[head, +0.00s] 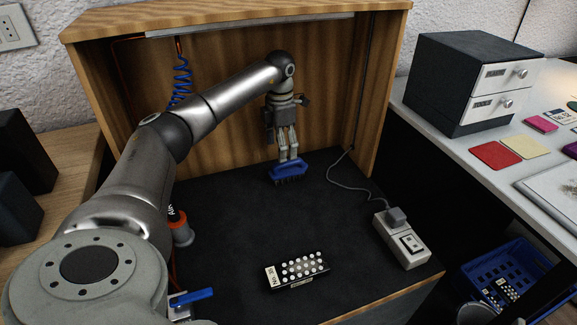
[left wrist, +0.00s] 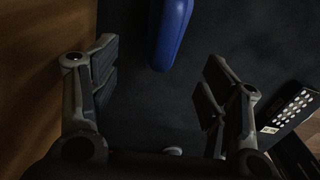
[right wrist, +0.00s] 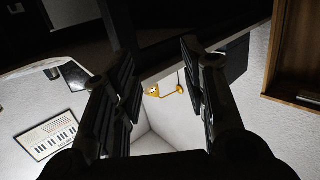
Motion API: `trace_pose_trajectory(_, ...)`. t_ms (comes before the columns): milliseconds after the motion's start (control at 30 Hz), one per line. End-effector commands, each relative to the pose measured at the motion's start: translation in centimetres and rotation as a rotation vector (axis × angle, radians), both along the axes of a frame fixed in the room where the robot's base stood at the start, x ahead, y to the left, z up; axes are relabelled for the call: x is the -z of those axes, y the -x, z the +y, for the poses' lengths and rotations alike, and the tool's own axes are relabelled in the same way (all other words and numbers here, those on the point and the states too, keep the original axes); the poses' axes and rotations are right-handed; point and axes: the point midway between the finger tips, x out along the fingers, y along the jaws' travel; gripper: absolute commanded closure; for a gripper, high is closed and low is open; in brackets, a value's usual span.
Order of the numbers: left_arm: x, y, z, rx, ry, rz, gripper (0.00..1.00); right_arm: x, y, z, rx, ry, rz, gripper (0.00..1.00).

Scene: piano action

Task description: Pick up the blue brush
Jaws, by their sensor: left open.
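The blue brush (head: 290,173) lies bristles down on the dark floor of the wooden booth, towards the back. My left gripper (head: 288,154) points down just above and behind it in the head view; whether they touch cannot be told there. In the left wrist view the blue brush (left wrist: 168,38) shows as a rounded blue end at the top, between the lines of the two spread fingers. The left gripper (left wrist: 160,72) is open and empty. My right gripper (right wrist: 157,62) shows only in the right wrist view, with its fingers apart and nothing between them.
A black block with white dots (head: 297,270) lies at the booth's front. A grey socket box (head: 402,240) with a cable stands at the right. An orange-collared item (head: 181,228) is by my left arm. The dark floor around the brush is clear.

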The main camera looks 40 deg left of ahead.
Motion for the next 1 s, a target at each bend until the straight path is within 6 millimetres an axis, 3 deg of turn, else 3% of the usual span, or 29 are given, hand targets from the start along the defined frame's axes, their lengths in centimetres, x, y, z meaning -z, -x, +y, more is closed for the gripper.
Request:
trace_pose_trajectory(100, 1.3, 0.0, 0.0, 0.000, 0.000, 0.002, 0.30, -1.3, -0.3, 0.3, -0.005, -0.020, -0.076, 0.60)
trace_pose_trajectory(467, 2.6, -0.1, -0.2, 0.001, 0.001, 0.001, 0.30, -3.6, -0.4, 0.7, -0.013, -0.050, -0.195, 0.60)
trace_pose_trajectory(1000, 6.6, -0.5, -0.8, 0.000, 0.000, 0.002, 0.30, -10.9, 1.7, 1.2, -0.036, -0.162, -0.605, 0.60)
